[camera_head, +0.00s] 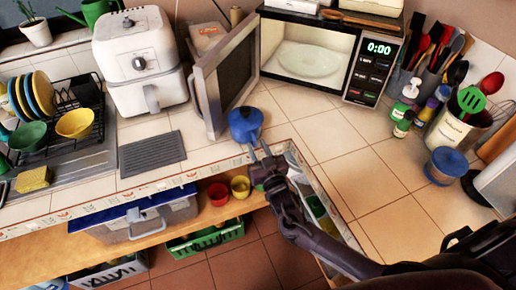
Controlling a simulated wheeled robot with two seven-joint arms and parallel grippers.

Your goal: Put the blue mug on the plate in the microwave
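The blue mug (246,122) stands on the tiled counter near its front edge, beside the open microwave door. The microwave (393,52) stands at the back with its door (226,78) swung out to the left. A pale glass plate (308,59) lies inside its lit cavity. My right gripper (260,149) is just in front of the blue mug, at the counter edge, with its fingertips apart and pointing at it. I cannot tell whether a fingertip touches the mug. My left gripper is not in view.
A white air fryer (144,62) and a dish rack (85,96) stand at the left. The counter before the microwave is clear. Red and yellow cups (240,187) sit on the shelf below.

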